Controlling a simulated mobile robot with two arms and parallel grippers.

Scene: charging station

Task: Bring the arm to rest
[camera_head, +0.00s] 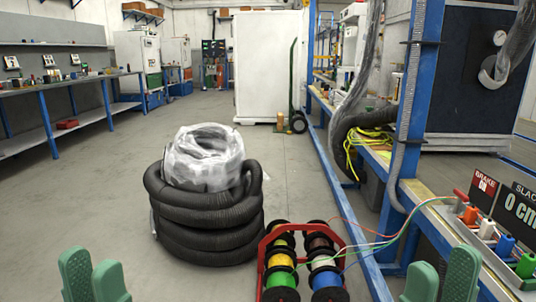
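My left gripper (92,276) shows at the bottom left edge as two green fingers, with a slight gap between the tips and nothing held. My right gripper (442,277) shows at the bottom right, also two green fingers slightly apart and empty. Both point up into the picture and are cut off by the lower edge, so the arms behind them are hidden. Neither gripper visibly touches anything. The right one is in front of the workbench leg and below the connector panel (500,222), which reads BRAKE, SLACK and 0 cm.
A red rack (263,243) of coloured wire spools stands between the grippers, wires running right to the panel. A coil of black hose (208,228) with clear wrapping lies behind it. A blue-framed workbench (418,190) lines the right. Floor at left is clear.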

